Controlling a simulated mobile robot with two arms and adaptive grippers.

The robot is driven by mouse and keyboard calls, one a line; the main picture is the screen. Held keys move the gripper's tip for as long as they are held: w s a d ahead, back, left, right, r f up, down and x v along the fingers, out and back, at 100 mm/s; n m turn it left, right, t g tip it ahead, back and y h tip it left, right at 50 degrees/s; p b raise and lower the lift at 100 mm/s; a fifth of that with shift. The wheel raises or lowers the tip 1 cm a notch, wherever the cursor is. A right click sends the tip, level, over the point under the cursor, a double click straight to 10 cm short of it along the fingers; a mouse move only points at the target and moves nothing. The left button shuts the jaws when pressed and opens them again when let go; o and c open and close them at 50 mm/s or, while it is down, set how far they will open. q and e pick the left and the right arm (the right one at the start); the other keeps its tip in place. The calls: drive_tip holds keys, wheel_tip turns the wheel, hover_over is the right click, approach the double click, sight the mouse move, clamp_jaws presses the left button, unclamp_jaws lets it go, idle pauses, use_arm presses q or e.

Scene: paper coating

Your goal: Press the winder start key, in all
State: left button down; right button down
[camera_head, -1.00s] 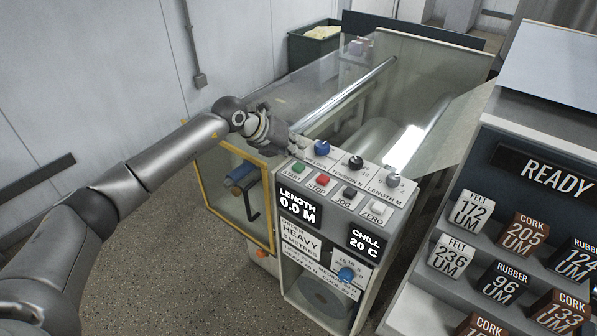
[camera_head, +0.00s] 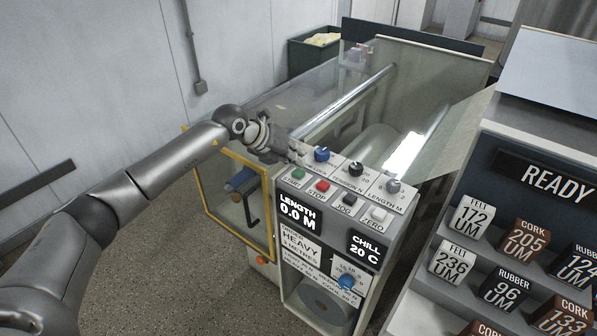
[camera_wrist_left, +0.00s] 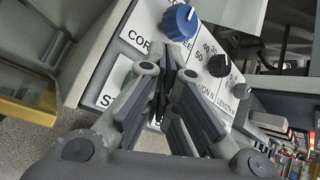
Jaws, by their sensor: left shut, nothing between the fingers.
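The green start key (camera_head: 298,174), labelled START, is at the left end of the key row on the winder's sloped control panel (camera_head: 330,196). The red STOP key (camera_head: 322,186) sits to its right. My left gripper (camera_head: 296,154) is shut and empty, above the panel's left edge, just behind the start key and left of the blue core lock knob (camera_head: 322,154). In the left wrist view the shut fingers (camera_wrist_left: 170,75) cover much of the panel, with a sliver of the green key (camera_wrist_left: 128,80) behind them. Contact with the key cannot be seen. My right gripper is out of view.
The JOG key (camera_head: 348,199) and ZERO key (camera_head: 378,214) continue the row. The display reads LENGTH 0.0 M (camera_head: 297,211). A yellow-framed guard door (camera_head: 272,215) is below my left arm.

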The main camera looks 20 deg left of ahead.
use_arm(q)
drive_tip(key=shift+f, duration=0.15)
idle(0.3)
drive_tip(key=shift+f+b, duration=0.3)
